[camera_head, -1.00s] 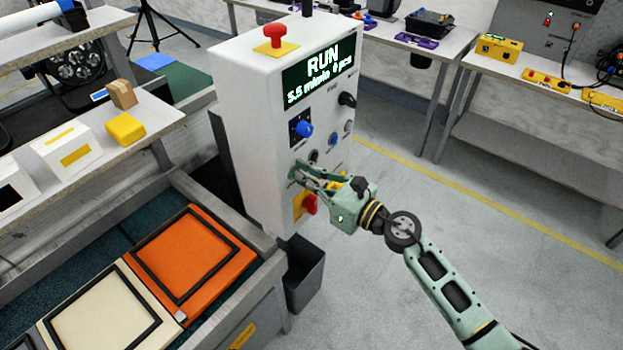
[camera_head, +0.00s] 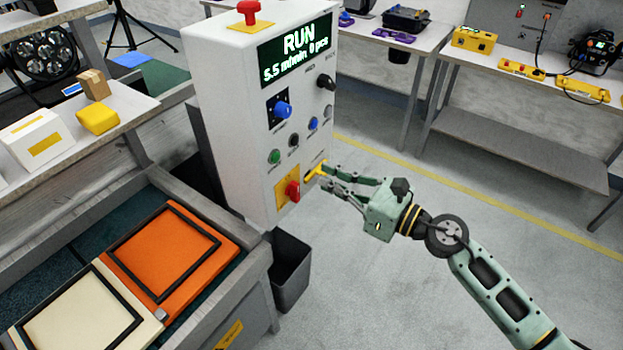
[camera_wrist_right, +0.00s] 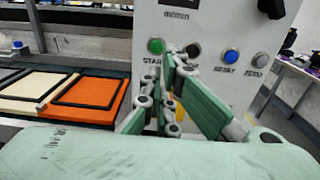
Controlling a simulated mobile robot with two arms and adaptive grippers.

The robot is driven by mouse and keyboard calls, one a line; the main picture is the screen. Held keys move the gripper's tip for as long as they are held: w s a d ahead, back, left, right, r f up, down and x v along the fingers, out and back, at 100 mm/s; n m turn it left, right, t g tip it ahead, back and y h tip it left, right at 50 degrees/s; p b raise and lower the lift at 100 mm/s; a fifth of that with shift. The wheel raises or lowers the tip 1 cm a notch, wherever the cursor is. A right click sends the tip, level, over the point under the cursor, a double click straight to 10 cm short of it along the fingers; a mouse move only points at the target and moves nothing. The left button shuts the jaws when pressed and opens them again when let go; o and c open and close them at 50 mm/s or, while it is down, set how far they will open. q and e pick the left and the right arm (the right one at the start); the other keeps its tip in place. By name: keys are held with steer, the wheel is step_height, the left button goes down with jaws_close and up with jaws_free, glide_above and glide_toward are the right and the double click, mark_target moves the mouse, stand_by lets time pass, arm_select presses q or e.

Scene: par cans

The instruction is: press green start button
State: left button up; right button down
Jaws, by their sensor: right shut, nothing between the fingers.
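The green start button (camera_head: 275,157) is on the front of the white control box (camera_head: 222,110), at the left of a row of buttons. It also shows in the right wrist view (camera_wrist_right: 156,46), above the word START. The display (camera_head: 296,52) reads RUN, 5.5 m/min and 0 pcs. My right gripper (camera_head: 325,175) is shut and empty, in front of the panel's lower right, to the right of the green button and apart from it. In the right wrist view its fingers (camera_wrist_right: 170,75) sit just below and right of the button. My left gripper is not in view.
A red rotary switch (camera_head: 292,191) on a yellow plate and a yellow handle (camera_head: 316,171) are low on the panel. A red mushroom button (camera_head: 249,10) tops the box. A dark bin (camera_head: 290,270) stands below. The floor on the right is clear.

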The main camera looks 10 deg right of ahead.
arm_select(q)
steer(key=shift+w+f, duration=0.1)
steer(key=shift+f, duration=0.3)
arm_select(e)
steer(key=v, duration=0.2)
steer(key=shift+s+d+r, duration=0.1)
steer(key=shift+s+r, duration=0.05)
steer(key=shift+s, duration=0.2)
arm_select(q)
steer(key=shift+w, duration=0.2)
